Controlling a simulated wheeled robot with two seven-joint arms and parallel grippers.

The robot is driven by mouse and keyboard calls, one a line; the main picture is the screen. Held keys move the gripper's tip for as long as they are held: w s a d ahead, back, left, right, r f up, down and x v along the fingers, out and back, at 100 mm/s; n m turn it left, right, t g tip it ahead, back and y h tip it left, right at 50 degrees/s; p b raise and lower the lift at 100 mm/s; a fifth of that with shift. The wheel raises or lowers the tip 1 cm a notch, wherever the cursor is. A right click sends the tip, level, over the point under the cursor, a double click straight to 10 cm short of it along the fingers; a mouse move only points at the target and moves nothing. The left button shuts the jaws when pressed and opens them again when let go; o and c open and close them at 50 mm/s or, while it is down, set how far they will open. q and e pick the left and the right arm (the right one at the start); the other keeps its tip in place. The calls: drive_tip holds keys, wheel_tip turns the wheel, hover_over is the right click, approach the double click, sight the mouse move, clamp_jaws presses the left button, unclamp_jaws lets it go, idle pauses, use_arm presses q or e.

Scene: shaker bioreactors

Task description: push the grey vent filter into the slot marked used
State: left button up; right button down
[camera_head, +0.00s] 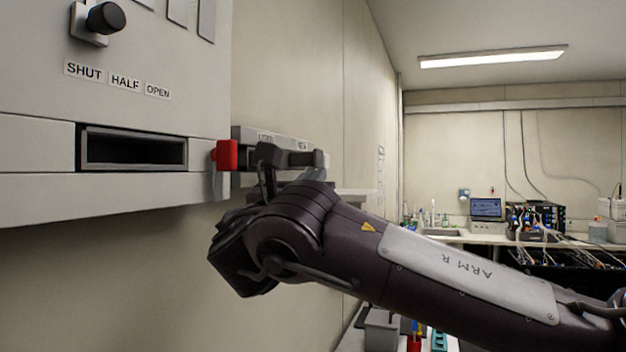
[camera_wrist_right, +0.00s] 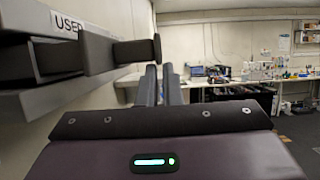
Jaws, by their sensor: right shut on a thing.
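My left gripper is not in view.
A red block (camera_head: 227,155) sits at the holder's left end. Left of it is a cabinet with an open rectangular slot (camera_head: 135,167) and a black knob (camera_head: 105,18) above SHUT, HALF, OPEN labels. A bench with a laptop (camera_head: 486,208) stands far right.

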sight(287, 160)
drive_tip(key=shift+w+a+p, duration=0.3)
drive_tip(key=shift+a+p, duration=0.15)
drive_tip(key=shift+a, duration=0.5)
drive_tip(key=shift+w+a+p, duration=0.3)
drive_tip(key=shift+a+p, duration=0.15)
drive_tip(key=shift+a, duration=0.5)
idle(1.6)
drive_tip(key=c, duration=1.5)
unclamp_jaws()
